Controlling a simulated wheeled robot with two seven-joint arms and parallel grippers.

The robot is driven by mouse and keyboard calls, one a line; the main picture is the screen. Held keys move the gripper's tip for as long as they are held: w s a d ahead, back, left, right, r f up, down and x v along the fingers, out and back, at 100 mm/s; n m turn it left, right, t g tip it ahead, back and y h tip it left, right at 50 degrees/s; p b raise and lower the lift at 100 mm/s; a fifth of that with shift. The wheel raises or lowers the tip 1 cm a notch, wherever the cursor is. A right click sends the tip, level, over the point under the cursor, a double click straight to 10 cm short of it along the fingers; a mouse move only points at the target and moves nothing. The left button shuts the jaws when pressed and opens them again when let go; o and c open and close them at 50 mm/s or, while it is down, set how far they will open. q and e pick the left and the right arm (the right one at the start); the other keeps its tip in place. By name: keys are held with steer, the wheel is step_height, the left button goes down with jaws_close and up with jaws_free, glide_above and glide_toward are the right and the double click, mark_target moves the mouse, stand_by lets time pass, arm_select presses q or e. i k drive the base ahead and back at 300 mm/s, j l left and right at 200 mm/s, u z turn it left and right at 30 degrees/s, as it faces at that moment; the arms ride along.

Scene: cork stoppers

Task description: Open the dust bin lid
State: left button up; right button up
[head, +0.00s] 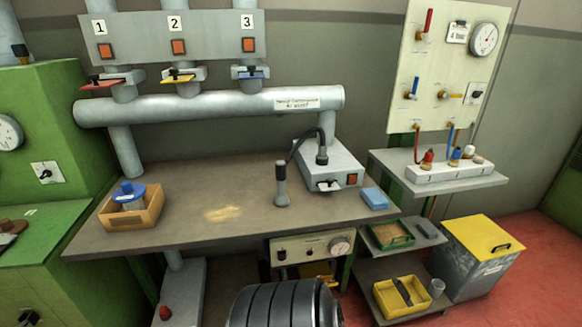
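The dust bin (476,277) is a grey metal box with a label on its front, standing on the red floor at the right. Its yellow lid (480,235) lies flat and shut on top. A black handle (501,247) sits on the lid near its front right edge. Neither of my grippers is in view, so I cannot see where they are relative to the bin.
A low shelf unit with a yellow tray (386,306) and a green tray (376,236) stands just left of the bin. A small wall shelf (393,170) with a white block is above. The workbench (187,225) fills the middle. Red floor (553,262) is clear to the bin's right.

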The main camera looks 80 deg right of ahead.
mark_target(478, 234)
steer(key=z, duration=4.4)
steer(key=i+l+z, duration=0.1)
steer(key=i+l, duration=0.2)
steer(key=i, duration=0.2)
steer(key=i+l+z, duration=0.1)
steer(key=i+l, duration=0.2)
steer(key=i, duration=0.15)
steer(key=i+l+z, duration=0.1)
steer(key=i, duration=0.4)
steer(key=i+l+z, duration=0.1)
steer(key=i+l, duration=0.2)
steer(key=i, duration=0.2)
steer(key=i+l+z, duration=0.1)
steer(key=i, duration=0.4)
